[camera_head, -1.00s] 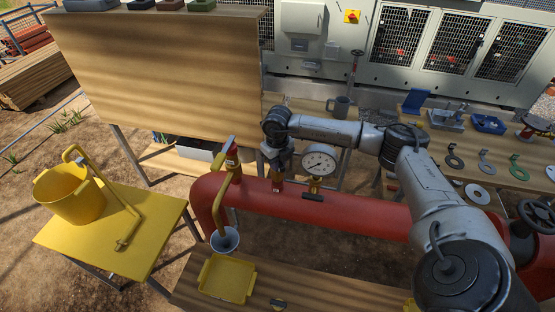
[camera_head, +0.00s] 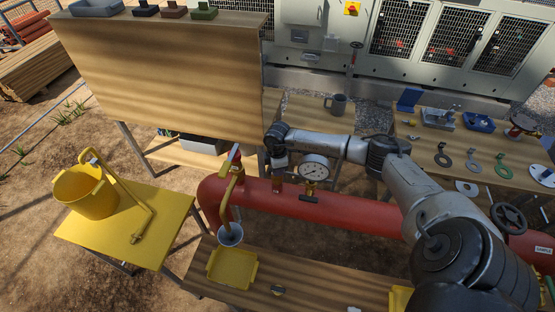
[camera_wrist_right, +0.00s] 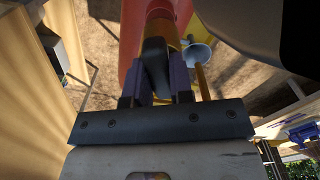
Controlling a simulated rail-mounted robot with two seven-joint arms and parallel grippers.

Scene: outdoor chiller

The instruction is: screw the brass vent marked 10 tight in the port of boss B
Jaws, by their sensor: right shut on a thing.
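The red pipe (camera_head: 350,215) runs across the middle in the head view and carries several fittings. My right gripper (camera_head: 279,177) points down at a fitting on top of the pipe, just left of the dial gauge (camera_head: 315,169). In the right wrist view my right gripper (camera_wrist_right: 158,88) is shut on a dark piece (camera_wrist_right: 155,60). A brass-coloured fitting (camera_wrist_right: 163,32) shows just beyond it against the red pipe. I cannot read a 10 or a B, or tell how far the held piece is seated. My left gripper is not in view.
A yellow tray (camera_head: 231,267) sits on the front bench. A yellow bucket (camera_head: 87,196) stands at left. A tall wooden panel (camera_head: 165,75) rises behind; a tool table (camera_head: 455,160) is at right.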

